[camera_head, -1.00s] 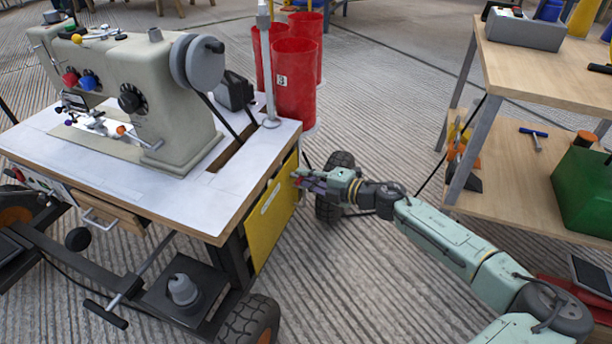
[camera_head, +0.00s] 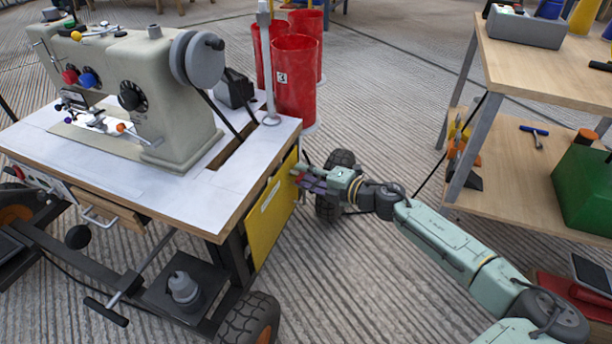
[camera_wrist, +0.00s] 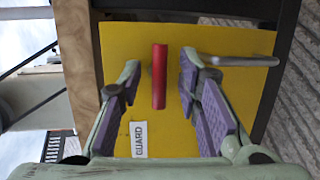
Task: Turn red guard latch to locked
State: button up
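The red guard latch (camera_wrist: 159,77) is a short red bar on the yellow guard panel (camera_wrist: 225,45), which carries a GUARD label (camera_wrist: 138,139). In the wrist view the bar runs up and down the picture. My gripper (camera_wrist: 160,75) is open, with one purple-padded finger on each side of the bar and a visible gap on both sides. In the head view my gripper (camera_head: 303,180) is at the yellow panel (camera_head: 272,213) on the sewing table's right end. The latch itself is hard to make out there.
A metal handle (camera_wrist: 236,61) sticks out on the panel right of my fingers in the wrist view. The sewing machine (camera_head: 130,85) stands on the wheeled table (camera_head: 190,205). Red bins (camera_head: 296,85) stand behind, and a wooden shelf (camera_head: 515,190) is at right.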

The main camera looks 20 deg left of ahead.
jog(key=v, duration=1.2)
jog(key=shift+s+f, duration=0.1)
